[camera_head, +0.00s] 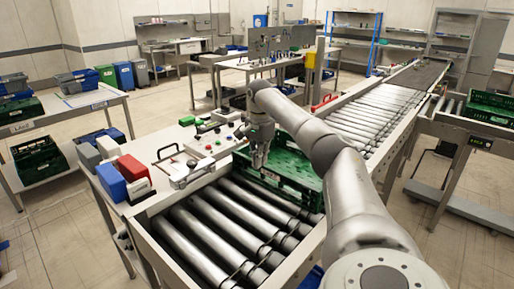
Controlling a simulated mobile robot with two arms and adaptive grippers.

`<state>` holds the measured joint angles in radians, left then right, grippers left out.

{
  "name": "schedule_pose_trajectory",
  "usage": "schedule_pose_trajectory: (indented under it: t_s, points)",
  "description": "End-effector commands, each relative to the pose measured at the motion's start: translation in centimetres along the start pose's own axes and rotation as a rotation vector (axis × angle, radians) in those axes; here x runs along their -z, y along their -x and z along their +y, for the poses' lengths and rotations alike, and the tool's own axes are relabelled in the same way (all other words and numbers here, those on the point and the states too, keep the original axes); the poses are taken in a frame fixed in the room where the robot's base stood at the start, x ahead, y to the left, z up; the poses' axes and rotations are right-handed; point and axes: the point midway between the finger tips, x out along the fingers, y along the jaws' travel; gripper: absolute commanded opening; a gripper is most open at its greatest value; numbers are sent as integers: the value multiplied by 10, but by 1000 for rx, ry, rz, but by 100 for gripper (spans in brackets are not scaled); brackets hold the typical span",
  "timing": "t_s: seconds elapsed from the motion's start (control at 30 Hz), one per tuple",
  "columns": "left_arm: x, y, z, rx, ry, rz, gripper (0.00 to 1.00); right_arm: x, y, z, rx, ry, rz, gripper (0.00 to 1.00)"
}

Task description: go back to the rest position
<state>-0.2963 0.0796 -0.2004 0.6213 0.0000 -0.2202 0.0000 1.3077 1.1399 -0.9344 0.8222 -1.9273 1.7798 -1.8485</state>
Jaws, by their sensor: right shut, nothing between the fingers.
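My right arm comes in from the lower right and reaches over the roller conveyor (205,235). My right gripper (259,163) points down, shut and empty, over the near left part of a green crate (305,200). I cannot tell whether the fingertips touch the crate. The crate sits on the conveyor rollers, and my arm hides part of it. My left gripper is not in view.
A side table with red, blue and grey bins (133,168) stands left of the conveyor. Another green crate (490,108) lies on the conveyor at the right. Shelves with a green crate (38,158) stand at the far left. The near rollers are bare.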

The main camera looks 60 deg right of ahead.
Motion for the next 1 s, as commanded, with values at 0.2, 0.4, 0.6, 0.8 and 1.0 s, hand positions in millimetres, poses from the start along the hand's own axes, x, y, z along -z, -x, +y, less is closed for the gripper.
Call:
schedule_pose_trajectory:
  t_s: [0.2,0.4,0.6,0.8,1.0]
  points:
    - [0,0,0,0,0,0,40,0,5,0,0,0,0,0]
    - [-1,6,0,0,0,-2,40,0,10,0,0,1,0,0]
    - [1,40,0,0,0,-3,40,0,45,0,0,1,0,0]
    - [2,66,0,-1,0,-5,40,0,71,0,0,1,0,0]
    - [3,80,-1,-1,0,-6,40,0,85,0,0,1,0,0]
